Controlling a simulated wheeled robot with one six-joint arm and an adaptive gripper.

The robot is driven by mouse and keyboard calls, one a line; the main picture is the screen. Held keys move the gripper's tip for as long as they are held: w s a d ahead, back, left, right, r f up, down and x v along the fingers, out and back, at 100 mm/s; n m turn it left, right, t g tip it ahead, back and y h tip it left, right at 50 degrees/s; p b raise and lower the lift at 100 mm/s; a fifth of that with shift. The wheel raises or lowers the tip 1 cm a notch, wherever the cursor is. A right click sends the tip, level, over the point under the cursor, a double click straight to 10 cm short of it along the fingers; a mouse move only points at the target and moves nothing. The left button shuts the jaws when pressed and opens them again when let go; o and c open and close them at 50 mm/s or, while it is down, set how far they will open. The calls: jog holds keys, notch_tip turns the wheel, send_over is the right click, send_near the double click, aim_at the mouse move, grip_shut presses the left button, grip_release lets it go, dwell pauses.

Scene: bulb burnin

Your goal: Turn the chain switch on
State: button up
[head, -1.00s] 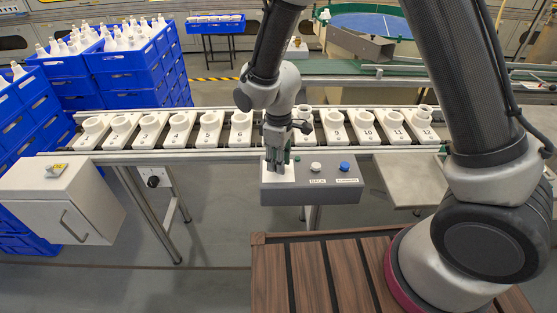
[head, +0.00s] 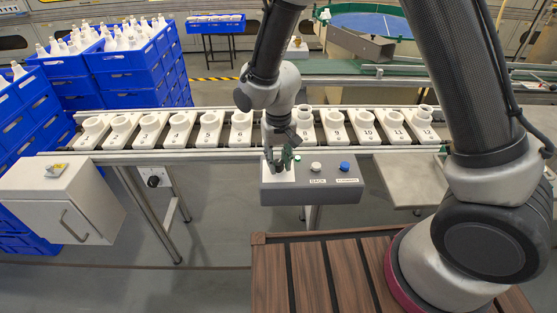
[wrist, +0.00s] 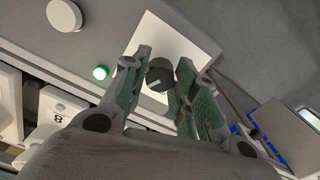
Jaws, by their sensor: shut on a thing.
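The chain switch is a dark round knob (wrist: 158,70) with a pale pointer mark, on a white square plate (wrist: 187,38) of the grey control box (head: 310,190). My gripper (head: 280,164) reaches down over the left end of that box. In the wrist view my gripper (wrist: 160,76) has its green-padded fingers on either side of the knob, shut on it. A green lamp (wrist: 100,72) beside the plate looks lit. In the head view my fingers mostly hide the knob.
A white button (head: 316,166) and a blue button (head: 345,166) are right of the knob. Behind the box, a conveyor carries numbered white holders (head: 181,128). A white cabinet (head: 60,200) stands at the left. Blue crates (head: 125,75) are stacked behind it.

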aim_at(279, 163)
jog(key=shift+m, duration=0.7)
jog(key=shift+s, duration=0.1)
jog(key=o, duration=1)
jog(key=shift+o, duration=0.3)
notch_tip(279, 163, up, 12)
